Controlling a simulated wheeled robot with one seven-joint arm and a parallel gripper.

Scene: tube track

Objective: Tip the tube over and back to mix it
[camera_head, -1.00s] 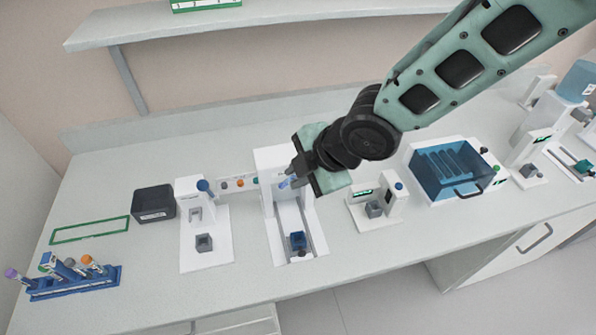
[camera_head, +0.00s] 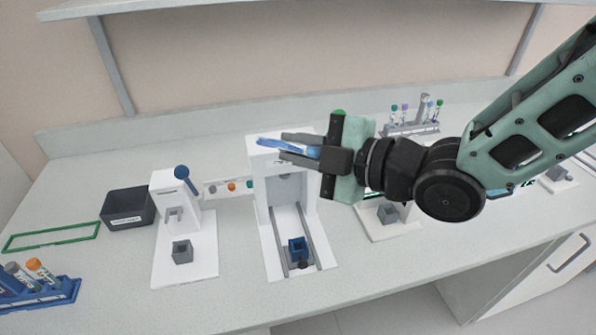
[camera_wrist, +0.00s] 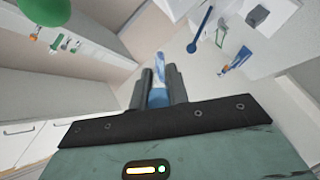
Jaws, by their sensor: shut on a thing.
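My gripper (camera_head: 300,150) is shut on the tube (camera_head: 270,146), a slim clear tube with blue in it. The tube lies close to level in the head view, its free end pointing left and slightly up. It is held in the air above the white rail station (camera_head: 262,235) in the middle of the bench. In the wrist view the tube (camera_wrist: 160,68) sticks out between the two dark fingers (camera_wrist: 158,88). The part of the tube between the fingers is partly hidden, and I cannot tell which end carries a cap.
A white station with a blue-knobbed lever (camera_head: 182,172) and a dark box (camera_head: 128,207) stand left. A blue rack (camera_head: 40,296) with several tubes is at the front left. Another tube rack (camera_head: 412,129) stands at the back right. A shelf runs above the bench.

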